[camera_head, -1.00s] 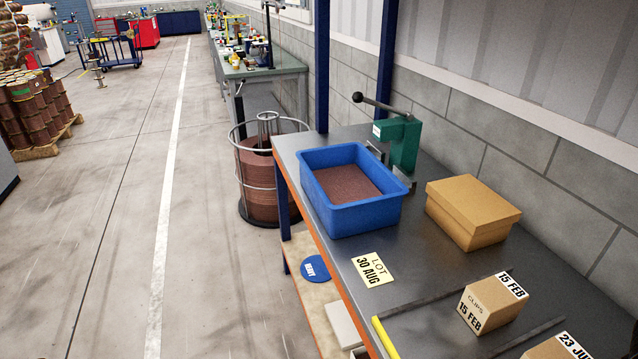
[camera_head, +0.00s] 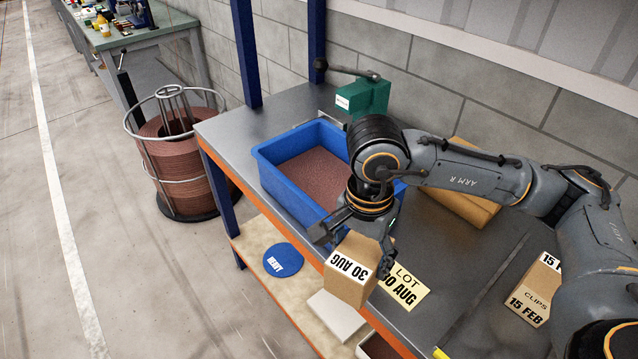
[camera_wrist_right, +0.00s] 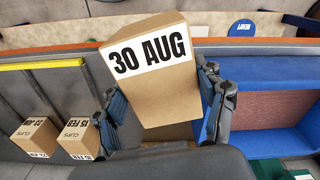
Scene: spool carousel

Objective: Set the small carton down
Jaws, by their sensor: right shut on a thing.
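A small brown carton (camera_head: 347,290) with a white 30 AUG label is held in my right gripper (camera_head: 355,250), which is shut on its sides. In the right wrist view the carton (camera_wrist_right: 160,98) sits between the two fingers, slightly tilted in the picture. In the head view it is over the bench's front edge, just left of the yellow LOT 30 AUG card (camera_head: 405,290) and partly overlapping it in the picture. Whether its underside touches the bench is hidden. My left gripper is not in view.
A blue bin (camera_head: 285,185) of brown granules stands behind the carton. A larger cardboard box (camera_head: 465,208) is partly hidden by my right arm. A CLIPS 15 FEB carton (camera_head: 537,290) stands to the right, past a dark divider strip. A green press (camera_head: 368,97) stands at the back.

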